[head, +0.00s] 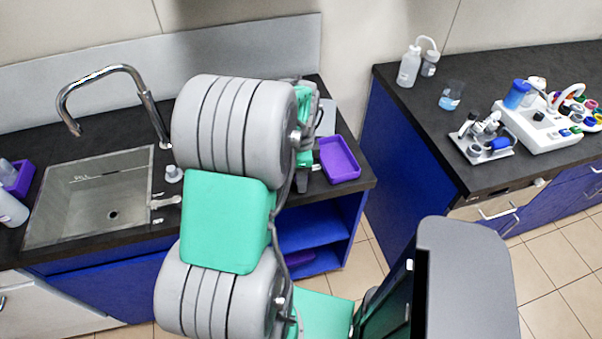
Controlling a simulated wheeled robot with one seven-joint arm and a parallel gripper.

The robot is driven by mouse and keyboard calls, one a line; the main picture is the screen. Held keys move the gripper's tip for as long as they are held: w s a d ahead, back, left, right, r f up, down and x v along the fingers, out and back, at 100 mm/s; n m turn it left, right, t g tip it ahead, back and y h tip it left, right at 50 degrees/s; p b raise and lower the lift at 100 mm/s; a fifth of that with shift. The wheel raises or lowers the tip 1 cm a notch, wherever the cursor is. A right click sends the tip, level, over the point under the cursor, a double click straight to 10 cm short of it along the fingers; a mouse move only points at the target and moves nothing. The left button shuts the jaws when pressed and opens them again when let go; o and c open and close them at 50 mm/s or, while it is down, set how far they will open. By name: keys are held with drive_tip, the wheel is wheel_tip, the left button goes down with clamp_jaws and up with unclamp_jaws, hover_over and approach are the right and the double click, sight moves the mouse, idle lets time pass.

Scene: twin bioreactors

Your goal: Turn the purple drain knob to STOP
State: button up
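A white bioreactor unit (541,130) stands on the right bench near the right edge of the head view. Several small coloured knobs or caps (577,131) sit on and around it. They are too small to tell which one is the purple drain knob, or how it is turned. A smaller grey-white unit (484,153) with a blue part stands just left of it. My arm rises in the middle of the view, well left of both units. The fingers of my gripper do not show; the arm's links hide that end.
A sink (95,210) with a tall tap (110,70) fills the left bench. A purple tray (339,158) lies at that bench's right end. A wash bottle (409,67) and a beaker (451,96) stand on the right bench. Tiled floor (366,262) lies open between the benches.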

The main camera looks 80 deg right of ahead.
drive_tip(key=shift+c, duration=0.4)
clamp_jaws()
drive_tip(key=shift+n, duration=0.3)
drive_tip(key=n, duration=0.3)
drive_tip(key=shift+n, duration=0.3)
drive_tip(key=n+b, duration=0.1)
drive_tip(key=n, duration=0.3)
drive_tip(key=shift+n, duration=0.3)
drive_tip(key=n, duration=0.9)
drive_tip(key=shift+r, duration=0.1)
